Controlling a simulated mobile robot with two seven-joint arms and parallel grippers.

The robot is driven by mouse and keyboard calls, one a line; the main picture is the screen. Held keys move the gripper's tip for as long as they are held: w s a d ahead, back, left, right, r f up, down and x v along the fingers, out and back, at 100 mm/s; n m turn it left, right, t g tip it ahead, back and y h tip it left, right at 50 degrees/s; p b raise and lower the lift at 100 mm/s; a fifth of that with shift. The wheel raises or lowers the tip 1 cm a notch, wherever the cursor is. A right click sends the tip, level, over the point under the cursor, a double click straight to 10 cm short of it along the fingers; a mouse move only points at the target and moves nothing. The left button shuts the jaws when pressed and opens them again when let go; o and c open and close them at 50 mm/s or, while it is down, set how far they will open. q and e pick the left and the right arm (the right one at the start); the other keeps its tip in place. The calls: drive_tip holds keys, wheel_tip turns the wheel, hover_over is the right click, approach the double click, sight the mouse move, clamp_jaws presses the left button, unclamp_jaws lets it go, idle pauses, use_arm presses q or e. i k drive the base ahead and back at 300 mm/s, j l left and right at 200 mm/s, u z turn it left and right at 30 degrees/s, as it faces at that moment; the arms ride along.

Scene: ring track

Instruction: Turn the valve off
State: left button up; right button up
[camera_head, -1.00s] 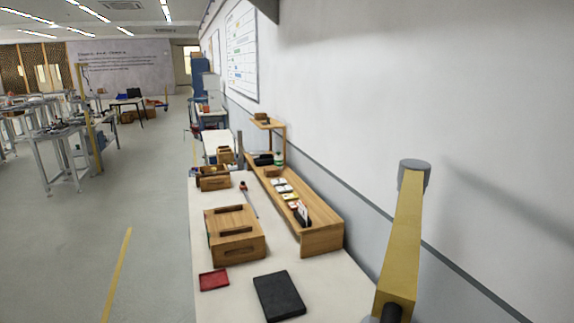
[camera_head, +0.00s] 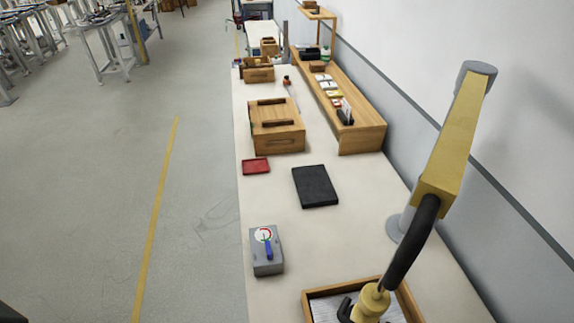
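A small grey box (camera_head: 266,263) stands near the front left edge of the white table. On its top is a round white dial with red and green marks (camera_head: 263,235). A blue handle (camera_head: 268,249) reaches from the dial toward the near side of the box, roughly along the box's length. This looks like the valve. Nothing touches it. Neither of my grippers can be made out in the view. A dark shape shows at the bottom left corner, too little to identify.
A yellow jointed arm (camera_head: 455,140) with a black hose rises at the right, above a wooden tray (camera_head: 343,289). Behind the valve lie a black pad (camera_head: 315,186), a red tray (camera_head: 256,166) and a wooden box (camera_head: 277,130). Table around the valve is clear; floor is open left.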

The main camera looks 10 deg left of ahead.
sight(268, 253)
drive_tip(key=u, duration=0.45)
drive_tip(key=i+j+z, duration=0.2)
drive_tip(key=j+z, duration=0.15)
drive_tip(key=j, duration=0.15)
drive_tip(key=i+j+z, duration=0.45)
drive_tip(key=i+j, duration=0.15)
drive_tip(key=j, duration=0.25)
drive_tip(key=i+j+z, duration=0.25)
drive_tip(key=j, duration=0.2)
